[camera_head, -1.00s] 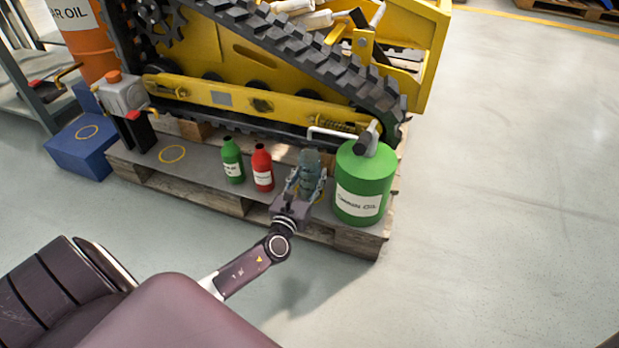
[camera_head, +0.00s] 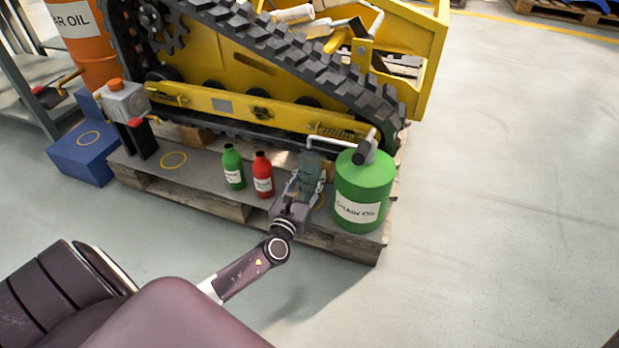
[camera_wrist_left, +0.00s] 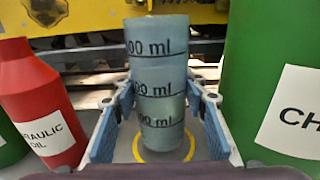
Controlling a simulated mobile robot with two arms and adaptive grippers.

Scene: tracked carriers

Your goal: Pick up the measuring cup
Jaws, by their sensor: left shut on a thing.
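The measuring cup (camera_head: 309,163) is a tall, bluish-grey cup with dark "ml" marks. It stands upright at the front of the pallet, between a red bottle and a green drum. My left gripper (camera_head: 306,184) reaches it from the front and is shut on it. In the left wrist view the cup (camera_wrist_left: 157,50) sits between the two blue-padded fingers (camera_wrist_left: 160,102). A yellow ring (camera_wrist_left: 185,148) on the board shows around its base. I cannot tell whether the base touches the board. My right gripper is not in view.
A red bottle (camera_head: 263,177) and a green bottle (camera_head: 233,168) stand left of the cup. The green drum (camera_head: 362,190) is close on its right. The yellow tracked machine (camera_head: 240,99) is behind. Open floor (camera_head: 500,200) lies to the right.

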